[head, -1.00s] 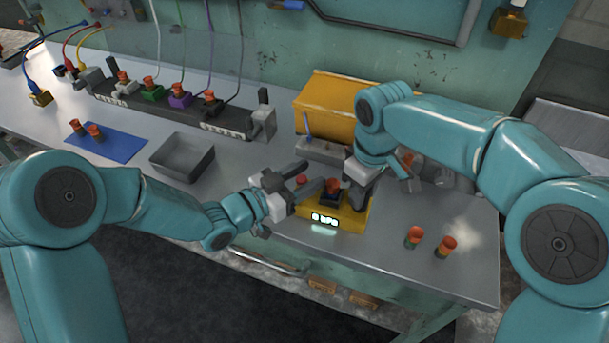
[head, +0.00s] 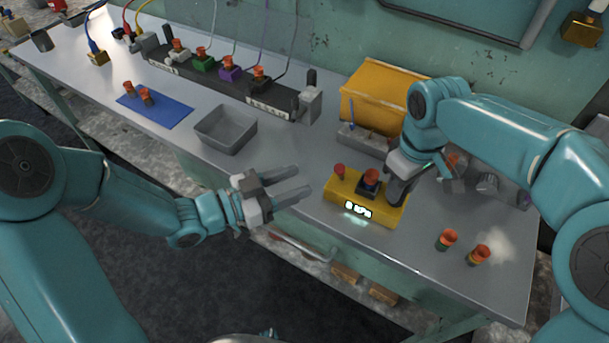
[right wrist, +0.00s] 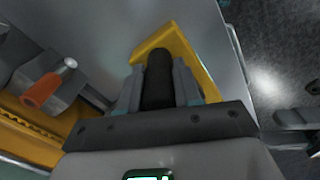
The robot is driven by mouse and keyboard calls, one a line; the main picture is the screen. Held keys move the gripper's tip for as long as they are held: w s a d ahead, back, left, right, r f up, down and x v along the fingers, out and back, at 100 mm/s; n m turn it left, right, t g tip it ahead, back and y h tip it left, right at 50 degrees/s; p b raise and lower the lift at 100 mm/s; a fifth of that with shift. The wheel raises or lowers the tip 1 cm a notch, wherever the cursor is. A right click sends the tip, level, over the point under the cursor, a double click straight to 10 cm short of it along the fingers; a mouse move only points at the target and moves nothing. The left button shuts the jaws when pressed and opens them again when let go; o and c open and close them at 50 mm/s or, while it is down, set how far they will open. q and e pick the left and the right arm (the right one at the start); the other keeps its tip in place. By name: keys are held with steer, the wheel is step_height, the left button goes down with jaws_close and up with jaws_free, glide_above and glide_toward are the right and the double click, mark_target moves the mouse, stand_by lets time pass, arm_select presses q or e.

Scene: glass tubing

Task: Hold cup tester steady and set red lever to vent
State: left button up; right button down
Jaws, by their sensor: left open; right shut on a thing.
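The yellow cup tester (head: 375,213) stands near the table's front edge, its lit display facing front. An orange-red cup (head: 371,176) sits in a dark square seat on its top. A small red piece (head: 339,171) stands at its left end; I cannot tell if this is the red lever. My right gripper (head: 398,190) is shut on a black upright grip at the tester's right end. The right wrist view shows this black grip (right wrist: 157,80) between the fingers, above yellow. My left gripper (head: 303,182) is open and empty, left of the tester and apart from it.
A grey tray (head: 226,130) and a blue mat (head: 158,112) with two cups lie to the left. A yellow box (head: 380,88) and a black strip of sockets (head: 205,80) stand behind. Two cups (head: 464,247) stand to the right. Table between tray and tester is clear.

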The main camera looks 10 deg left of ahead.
steer(key=c, duration=0.7)
jaws_free()
steer(key=shift+f, duration=0.1)
